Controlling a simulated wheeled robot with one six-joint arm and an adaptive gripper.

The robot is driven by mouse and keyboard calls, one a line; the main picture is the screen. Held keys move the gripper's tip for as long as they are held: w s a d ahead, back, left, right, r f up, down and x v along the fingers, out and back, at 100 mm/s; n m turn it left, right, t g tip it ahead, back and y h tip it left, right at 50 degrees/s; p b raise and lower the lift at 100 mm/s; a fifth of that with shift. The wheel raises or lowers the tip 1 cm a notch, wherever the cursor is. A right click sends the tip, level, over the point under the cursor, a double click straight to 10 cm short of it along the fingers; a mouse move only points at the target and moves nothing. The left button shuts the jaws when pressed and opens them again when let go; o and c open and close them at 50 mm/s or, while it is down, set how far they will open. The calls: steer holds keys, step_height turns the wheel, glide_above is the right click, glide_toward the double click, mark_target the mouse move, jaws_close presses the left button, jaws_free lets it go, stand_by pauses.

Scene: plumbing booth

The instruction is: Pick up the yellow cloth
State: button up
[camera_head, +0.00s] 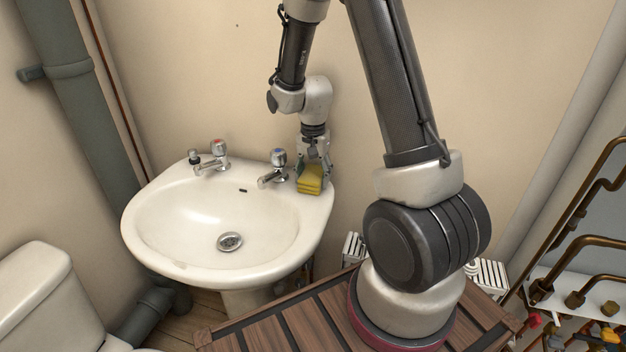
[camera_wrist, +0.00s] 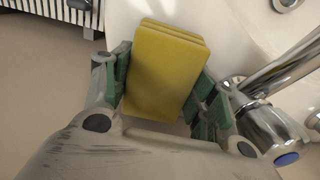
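The yellow cloth (camera_head: 310,180) looks like a folded, layered block on the back right corner of the white sink (camera_head: 160,216). In the wrist view the yellow cloth (camera_wrist: 165,70) lies between the two green-padded fingers of my gripper (camera_wrist: 166,92). The left finger is at or very near its left edge, and a small gap seems to show at the right finger. In the head view my gripper (camera_head: 312,172) points down around the cloth, and its fingertips are partly hidden. The cloth appears to rest on the sink.
A chrome tap with a blue mark (camera_head: 274,170) stands just left of the cloth; it is close beside the right finger in the wrist view (camera_wrist: 270,125). Another tap (camera_head: 212,158) stands farther left. The wall is close behind. The basin is empty around its drain (camera_head: 230,241).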

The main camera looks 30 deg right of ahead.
mark_target(313, 173)
steer(key=shift+c, duration=0.4)
steer(key=shift+r, duration=0.35)
step_height(313, 173, up, 9)
steer(key=shift+r, duration=0.2)
steer(key=shift+o, duration=1.2)
steer(key=shift+c, duration=0.3)
